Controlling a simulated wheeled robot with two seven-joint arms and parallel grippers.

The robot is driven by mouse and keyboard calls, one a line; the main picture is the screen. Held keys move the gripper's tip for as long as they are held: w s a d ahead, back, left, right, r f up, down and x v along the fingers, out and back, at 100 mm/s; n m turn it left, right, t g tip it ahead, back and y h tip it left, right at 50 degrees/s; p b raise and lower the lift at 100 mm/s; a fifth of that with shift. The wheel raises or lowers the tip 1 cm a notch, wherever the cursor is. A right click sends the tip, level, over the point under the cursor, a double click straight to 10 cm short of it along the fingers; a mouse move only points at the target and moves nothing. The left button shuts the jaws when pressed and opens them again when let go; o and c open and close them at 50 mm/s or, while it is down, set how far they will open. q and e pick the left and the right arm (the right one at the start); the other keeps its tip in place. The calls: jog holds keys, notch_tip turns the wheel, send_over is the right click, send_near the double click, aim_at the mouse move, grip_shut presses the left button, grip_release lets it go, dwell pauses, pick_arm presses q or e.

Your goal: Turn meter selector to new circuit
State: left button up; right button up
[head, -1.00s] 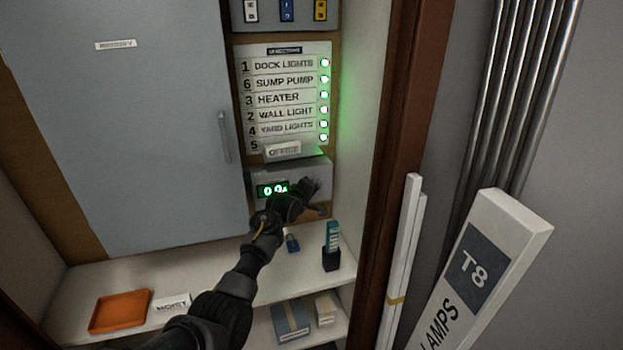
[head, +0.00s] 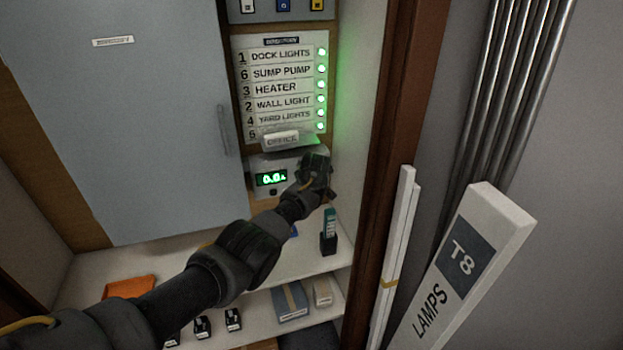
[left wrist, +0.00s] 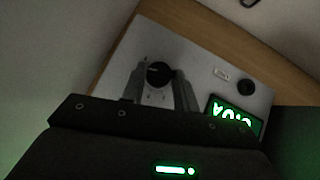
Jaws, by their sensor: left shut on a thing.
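The meter box (head: 259,163) is a grey panel below the circuit list, with a green lit display (head: 271,179) that seems to read 0.0 A. Its round black selector knob (left wrist: 158,73) shows in the left wrist view, with small marks on the panel around it. My left gripper (head: 318,168) is at the right side of the meter. In the left wrist view its fingers (left wrist: 159,84) are shut on the knob, one on each side. The gripper hides the knob in the head view. My right gripper is not in view.
The directory board (head: 280,90) above has several green lights, and a tilted OFFICE plate (head: 283,137) hangs just over the meter. A teal item in a black holder (head: 328,243) stands on the shelf below. A grey cabinet door (head: 120,130) is at the left.

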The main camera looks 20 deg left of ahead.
pick_arm(q)
jog(key=shift+f+m+g+y, duration=0.1)
jog(key=shift+m+g+y, duration=0.2)
dwell(0.4)
jog(key=o, duration=1)
jog(key=p+v, duration=0.1)
jog(key=v, duration=1)
jog(key=shift+f, duration=0.1)
